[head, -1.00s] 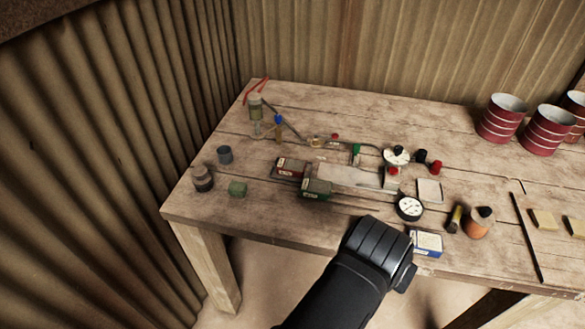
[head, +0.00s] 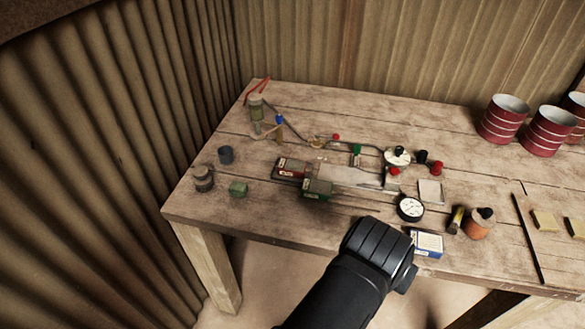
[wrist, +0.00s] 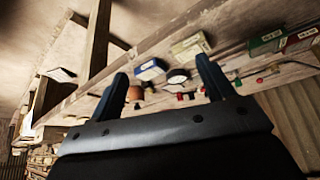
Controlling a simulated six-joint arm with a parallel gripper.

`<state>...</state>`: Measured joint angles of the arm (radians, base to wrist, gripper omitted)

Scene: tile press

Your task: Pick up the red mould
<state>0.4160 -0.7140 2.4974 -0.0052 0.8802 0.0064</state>
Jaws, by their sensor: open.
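The red mould (head: 292,167) is a dark red block with a pale label, lying on the bench beside a green block (head: 317,188) at the left end of the press. In the wrist view the red mould (wrist: 299,40) is at the upper right edge, partly cut off, next to the green block (wrist: 267,41). My gripper (wrist: 162,72) is open, with nothing between its fingers, and apart from the mould. In the head view my black arm reaches the bench's front edge, to the right of and nearer than the mould; its fingers are hidden there.
Near my arm are a blue and white box (head: 427,243), a dial gauge (head: 410,208) and an orange pot (head: 478,223). Red tins (head: 503,119) stand at the back right. Corrugated walls close the left and back.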

